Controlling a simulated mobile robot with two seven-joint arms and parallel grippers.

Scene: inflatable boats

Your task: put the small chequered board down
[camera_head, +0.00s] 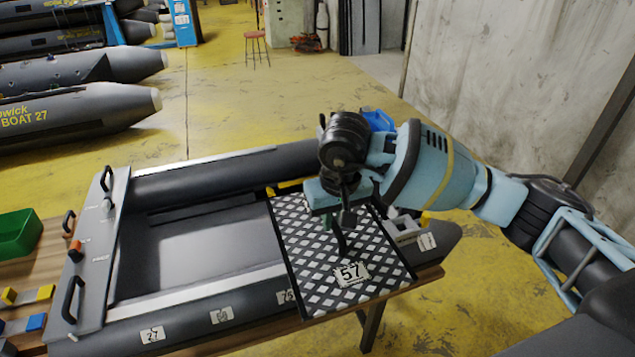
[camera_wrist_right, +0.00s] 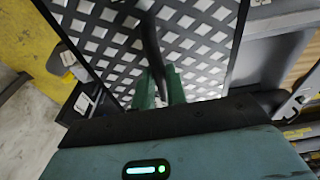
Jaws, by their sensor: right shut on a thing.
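The small chequered board (camera_head: 312,262), black with pale diamonds and a "57" label, lies over the right end of the grey inflatable boat in the head view. My right gripper (camera_head: 338,222) is above the middle of the board, shut on its dark upright handle. In the right wrist view, the green fingertips of my right gripper (camera_wrist_right: 160,88) close around that dark handle, with the chequered board (camera_wrist_right: 110,40) filling the space behind. Whether the board rests fully on what is under it cannot be told. My left gripper is not in view.
The grey boat (camera_head: 225,296) lies on a wooden table with numbered tags along its side. A grey panel with black handles (camera_head: 90,250) crosses its left end. A green bin (camera_head: 18,234) and small coloured blocks are at the left. Yellow floor lies open behind.

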